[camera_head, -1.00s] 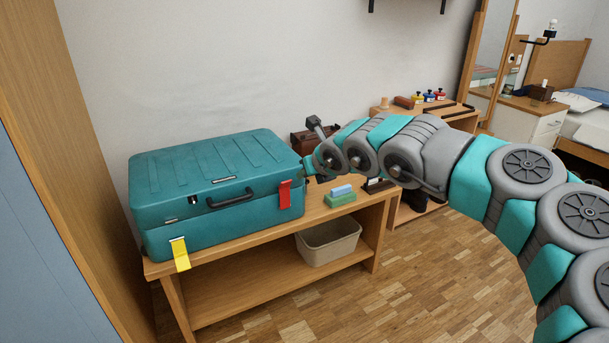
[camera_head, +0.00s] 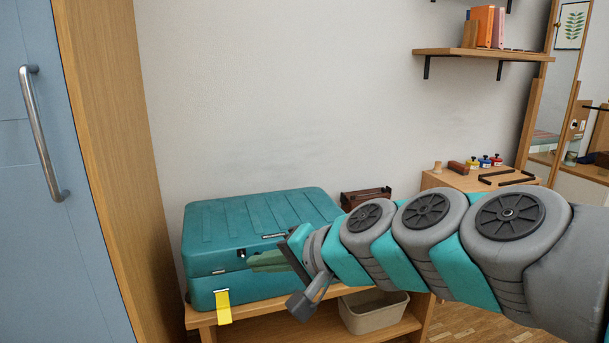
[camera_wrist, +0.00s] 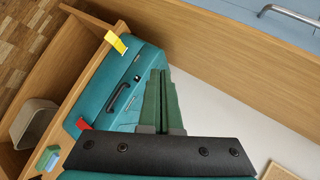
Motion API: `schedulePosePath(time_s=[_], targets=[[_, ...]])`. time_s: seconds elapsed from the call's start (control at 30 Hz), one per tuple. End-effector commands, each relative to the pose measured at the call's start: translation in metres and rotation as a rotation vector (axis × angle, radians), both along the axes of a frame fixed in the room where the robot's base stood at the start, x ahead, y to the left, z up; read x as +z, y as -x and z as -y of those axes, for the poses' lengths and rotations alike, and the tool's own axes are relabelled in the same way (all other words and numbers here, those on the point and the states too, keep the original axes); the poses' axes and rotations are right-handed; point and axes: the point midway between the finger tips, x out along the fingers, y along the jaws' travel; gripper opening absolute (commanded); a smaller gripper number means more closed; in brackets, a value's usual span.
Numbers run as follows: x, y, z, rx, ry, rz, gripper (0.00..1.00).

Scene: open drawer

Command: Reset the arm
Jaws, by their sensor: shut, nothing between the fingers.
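My arm reaches in from the right in the head view. My gripper (camera_head: 266,262) is in front of the teal suitcase (camera_head: 255,212), near its front face, with green fingers together and nothing between them. In the wrist view, the gripper (camera_wrist: 160,84) shows its fingers pressed together, overlapping the suitcase (camera_wrist: 118,88) in the picture. I cannot tell whether they touch it. The suitcase is closed and lies flat on a wooden bench (camera_head: 262,331). Its black handle (camera_wrist: 120,97) and a red tag (camera_wrist: 83,124) show in the wrist view; my arm hides them in the head view.
A blue cabinet door (camera_head: 50,220) with a metal handle stands at the left. A beige bin (camera_head: 374,312) is on the bench's lower shelf. A wall shelf (camera_head: 480,54) with books is at upper right. A green and blue block pair (camera_wrist: 48,156) lies on the bench.

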Motion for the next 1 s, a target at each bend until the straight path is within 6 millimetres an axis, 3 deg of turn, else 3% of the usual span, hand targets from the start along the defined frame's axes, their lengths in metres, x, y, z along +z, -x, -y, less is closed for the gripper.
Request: schedulePosePath(time_s=[0.03, 0.2, 0.4, 0.5, 0.63, 0.77, 1.0], targets=[[-0.028, 0.020, 0.008, 0.055, 0.108, -0.018, 0.00], [-0.112, 0.087, 0.055, 0.220, 0.432, -0.133, 0.00], [-0.178, 0.165, 0.137, 0.352, 0.738, -0.344, 0.00], [-0.193, 0.198, 0.174, 0.392, 0.842, -0.449, 0.00], [-0.200, 0.227, 0.204, 0.418, 0.919, -0.541, 0.00], [-0.202, 0.237, 0.216, 0.427, 0.948, -0.575, 0.00], [-0.202, 0.238, 0.216, 0.429, 0.949, -0.577, 0.00]])
